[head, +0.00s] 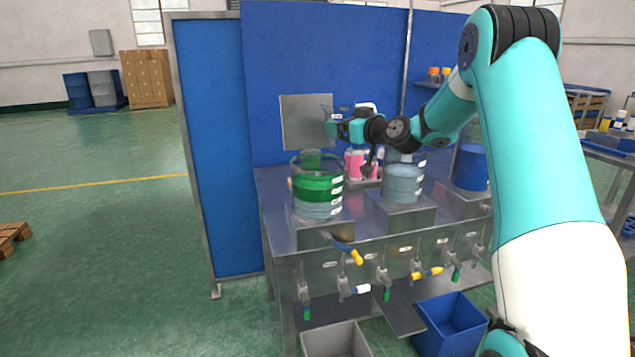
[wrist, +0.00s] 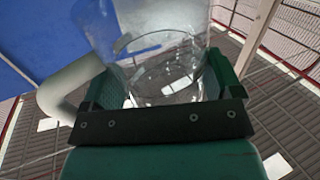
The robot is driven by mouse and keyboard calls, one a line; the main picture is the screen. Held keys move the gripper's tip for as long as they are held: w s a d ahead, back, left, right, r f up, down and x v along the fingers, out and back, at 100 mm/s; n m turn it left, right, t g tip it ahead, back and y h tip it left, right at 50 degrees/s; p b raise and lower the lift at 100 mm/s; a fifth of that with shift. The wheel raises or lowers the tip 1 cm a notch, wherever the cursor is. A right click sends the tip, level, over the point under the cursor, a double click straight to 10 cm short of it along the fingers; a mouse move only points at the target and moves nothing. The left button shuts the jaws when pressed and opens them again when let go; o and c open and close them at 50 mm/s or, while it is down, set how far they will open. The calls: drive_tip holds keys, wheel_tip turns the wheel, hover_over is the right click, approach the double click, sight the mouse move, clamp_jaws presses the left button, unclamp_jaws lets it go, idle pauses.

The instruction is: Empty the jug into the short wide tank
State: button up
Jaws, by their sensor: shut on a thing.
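My gripper (head: 332,128) is above and behind the left tank, in front of the grey panel. In the wrist view my gripper (wrist: 160,100) is shut around a clear jug (wrist: 165,62) with a pale curved handle at left. I see no liquid clearly in it. A green-banded clear tank (head: 318,187) stands on the left plinth. A lower, wide-looking clear tank (head: 403,186) with greyish contents stands on the middle plinth. Which one is the short wide tank is hard to tell.
A blue drum (head: 471,168) stands on the right plinth. Pink bottles (head: 355,164) stand behind, between the tanks. Taps with coloured handles (head: 428,272) line the bench front. A blue bin (head: 450,322) and a grey bin (head: 335,341) stand below. Blue partitions (head: 320,60) close the back.

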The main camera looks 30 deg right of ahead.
sight(352, 107)
drive_tip(key=shift+w+a+f+m+b, duration=0.1)
drive_tip(key=shift+f+m+b, duration=0.05)
drive_tip(key=shift+m+b, duration=0.15)
drive_tip(key=shift+r+p, duration=1.25)
drive_tip(key=shift+r, duration=1.3)
drive_tip(key=shift+f, duration=0.1)
